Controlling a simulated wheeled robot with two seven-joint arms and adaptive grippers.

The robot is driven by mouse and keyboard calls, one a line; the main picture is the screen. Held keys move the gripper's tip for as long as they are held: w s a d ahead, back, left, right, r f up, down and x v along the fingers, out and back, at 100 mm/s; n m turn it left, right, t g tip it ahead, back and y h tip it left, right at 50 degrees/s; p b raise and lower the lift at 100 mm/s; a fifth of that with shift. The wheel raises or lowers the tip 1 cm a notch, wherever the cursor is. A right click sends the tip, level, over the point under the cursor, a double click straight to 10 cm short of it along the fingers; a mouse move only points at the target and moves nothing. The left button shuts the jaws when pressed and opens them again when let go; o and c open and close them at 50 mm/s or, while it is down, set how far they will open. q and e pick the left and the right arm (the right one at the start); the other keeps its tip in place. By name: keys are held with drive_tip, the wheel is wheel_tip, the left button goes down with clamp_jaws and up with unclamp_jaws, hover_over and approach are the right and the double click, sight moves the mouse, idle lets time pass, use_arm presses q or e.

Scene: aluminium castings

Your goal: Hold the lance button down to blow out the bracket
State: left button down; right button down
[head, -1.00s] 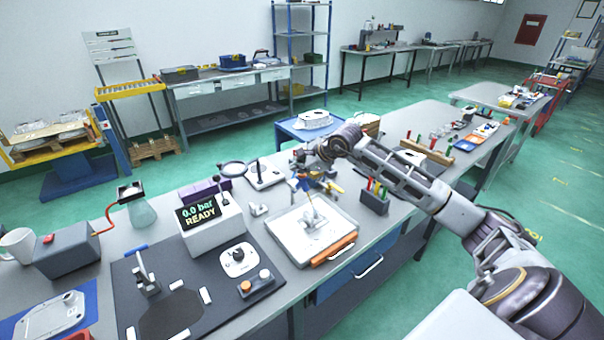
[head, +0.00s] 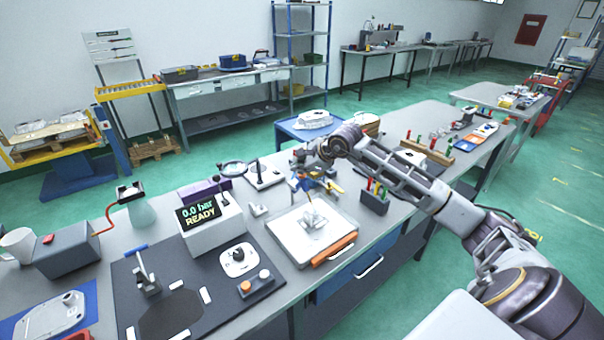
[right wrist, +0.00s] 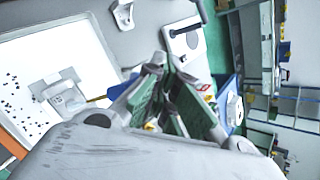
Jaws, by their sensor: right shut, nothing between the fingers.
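The grey bracket (head: 313,217) sits in a white tray (head: 290,245) on the bench. In the right wrist view the bracket (right wrist: 62,95) lies at the left, with dark specks beside it on the tray. A blue and yellow tool, apparently the lance (head: 328,186), is at the tray's far edge, beside my right gripper. My right gripper (head: 303,178) is shut and empty above that far edge; its fingers (right wrist: 172,82) meet in the wrist view. They hide part of the lance, and I cannot make out its button. My left gripper is not in view.
A display box (head: 210,222) reads 0.0 bar READY, left of the tray. A dark pen holder (head: 374,203) stands close to its right. A magnifier stand (head: 264,175) is behind. A button box (head: 256,285) and an orange handle (head: 335,249) are in front.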

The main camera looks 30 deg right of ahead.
sight(300, 175)
drive_tip(key=shift+r, duration=0.1)
idle(0.4)
drive_tip(key=shift+r+p, duration=0.35)
drive_tip(key=shift+r, duration=0.55)
drive_tip(key=shift+r+p, duration=1.05)
drive_tip(key=shift+r, duration=1.5)
